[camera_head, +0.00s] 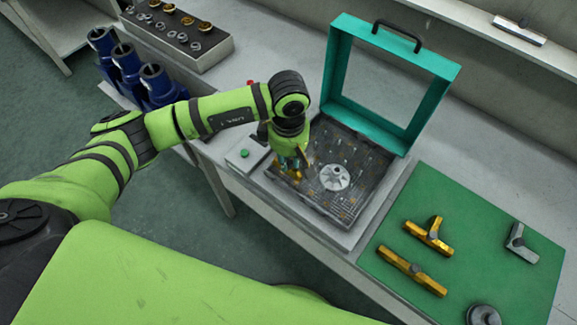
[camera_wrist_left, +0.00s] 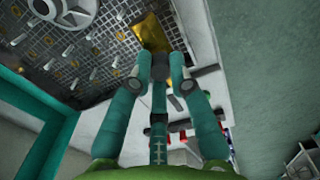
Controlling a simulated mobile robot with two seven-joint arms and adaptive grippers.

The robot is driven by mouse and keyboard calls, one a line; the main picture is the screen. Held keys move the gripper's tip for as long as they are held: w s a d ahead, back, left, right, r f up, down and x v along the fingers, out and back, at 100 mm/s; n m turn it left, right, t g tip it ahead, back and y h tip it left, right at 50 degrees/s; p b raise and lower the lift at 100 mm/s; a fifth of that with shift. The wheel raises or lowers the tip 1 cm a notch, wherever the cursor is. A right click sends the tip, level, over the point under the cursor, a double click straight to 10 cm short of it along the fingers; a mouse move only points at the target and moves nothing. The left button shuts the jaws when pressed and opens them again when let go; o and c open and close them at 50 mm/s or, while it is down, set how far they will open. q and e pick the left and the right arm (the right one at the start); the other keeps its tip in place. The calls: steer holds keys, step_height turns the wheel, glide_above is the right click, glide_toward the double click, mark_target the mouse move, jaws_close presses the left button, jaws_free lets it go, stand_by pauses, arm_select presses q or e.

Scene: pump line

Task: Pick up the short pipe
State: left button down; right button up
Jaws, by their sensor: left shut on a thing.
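My left gripper (camera_head: 290,162) points down at the near left corner of the grey grid tray (camera_head: 345,207) inside the teal-framed box. It is shut on a brass-yellow piece, which I take to be the short pipe (camera_wrist_left: 150,32). In the left wrist view the piece shows just beyond the fingertips (camera_wrist_left: 160,78), over the edge of the grid. The fingers hide part of it, and I cannot tell whether it still touches the tray. My right gripper is not in view.
The teal lid (camera_head: 338,58) with a black handle stands open behind the tray. A white round part (camera_head: 334,177) sits on the grid. A green mat (camera_head: 480,205) at right holds a brass tee (camera_head: 428,236), a brass pipe (camera_head: 411,270) and grey fittings. Blue pumps (camera_head: 160,85) stand at left.

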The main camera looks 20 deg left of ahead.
arm_select(q)
steer(key=w+d+r+b, duration=0.1)
steer(key=d+r+b, duration=0.2)
steer(key=d+r, duration=0.8)
steer(key=shift+w+d+r, duration=0.25)
steer(key=shift+w+r, duration=0.15)
steer(key=shift+r, duration=0.35)
